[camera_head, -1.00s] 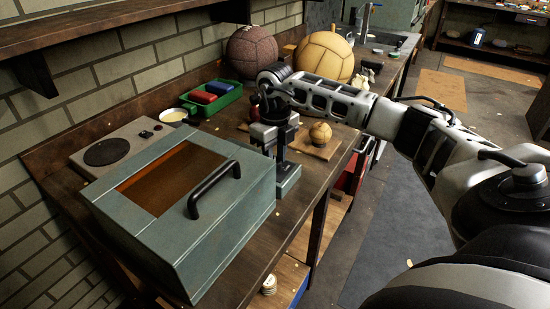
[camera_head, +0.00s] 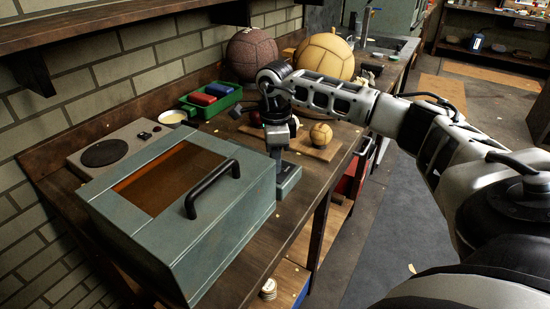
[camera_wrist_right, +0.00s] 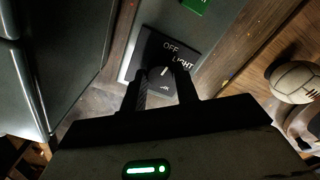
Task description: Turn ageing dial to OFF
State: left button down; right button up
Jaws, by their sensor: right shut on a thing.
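The dial (camera_wrist_right: 161,76) is a dark knob on a black plate in the right wrist view. White words OFF and LIGHT show on the plate above and right of it; a third mark below is unreadable. A short white line on the knob points roughly up, but I cannot tell exactly which word it meets. My right gripper (camera_wrist_right: 162,94) has its fingers on either side of the knob and is shut on it. In the head view the right gripper (camera_head: 278,158) points down over the grey control box (camera_head: 288,182), hiding the dial. My left gripper is not in view.
A grey-green cabinet (camera_head: 240,215) with an amber window and black handle stands left of the control box. A small ball (camera_head: 321,133) sits on a board just behind. A green tray (camera_head: 212,101) and two large balls stand farther back. A green patch (camera_wrist_right: 196,5) shows on the box.

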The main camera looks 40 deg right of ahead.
jog(key=shift+r+n, duration=0.1)
jog(key=shift+n, duration=0.5)
jog(key=o, duration=1)
notch_tip(320, 180, up, 16)
dwell(0.5)
